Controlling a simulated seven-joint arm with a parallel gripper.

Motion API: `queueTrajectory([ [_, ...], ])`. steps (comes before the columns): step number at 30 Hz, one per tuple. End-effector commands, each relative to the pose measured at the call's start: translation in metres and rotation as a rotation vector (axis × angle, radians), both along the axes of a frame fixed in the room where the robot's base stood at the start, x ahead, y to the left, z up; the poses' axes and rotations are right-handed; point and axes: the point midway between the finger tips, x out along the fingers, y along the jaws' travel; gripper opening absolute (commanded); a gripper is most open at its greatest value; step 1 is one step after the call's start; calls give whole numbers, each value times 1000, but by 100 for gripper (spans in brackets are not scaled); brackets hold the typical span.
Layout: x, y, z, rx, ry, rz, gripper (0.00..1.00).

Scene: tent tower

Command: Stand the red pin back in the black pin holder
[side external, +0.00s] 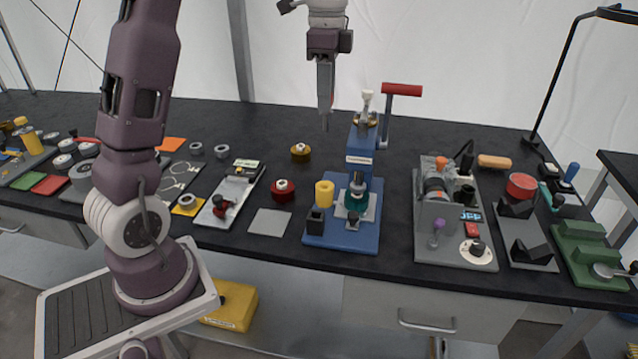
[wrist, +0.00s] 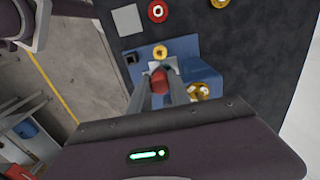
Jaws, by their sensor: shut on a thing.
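My gripper (side external: 325,104) hangs pointing down, high above the table, left of the press top in the side external view. In the wrist view my gripper (wrist: 160,74) is shut on the red pin (wrist: 158,82), whose rounded red end shows between the fingers. In the side external view the pin's red is not clear. The black pin holder (side external: 316,221) is a small dark block on the front left of the blue press base. It also shows in the wrist view (wrist: 131,57), left of and beyond the fingers. My gripper is well apart from it.
A yellow cylinder (side external: 324,193) stands just behind the holder. The blue press (side external: 360,150) with its red-handled lever (side external: 402,90) rises to the right. A teal jar (side external: 357,196) stands under it. A grey plate (side external: 270,222) lies left of the base.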

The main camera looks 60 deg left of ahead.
Motion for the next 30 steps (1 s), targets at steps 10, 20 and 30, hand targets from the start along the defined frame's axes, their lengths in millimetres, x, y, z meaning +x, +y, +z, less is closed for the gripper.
queueTrajectory([
  [10, -53, -57, -60, 0, 1, -3, 0],
  [20, -67, -67, -73, 1, -3, 0, 0],
  [30, -68, -67, -95, 1, 2, 0, 0],
])
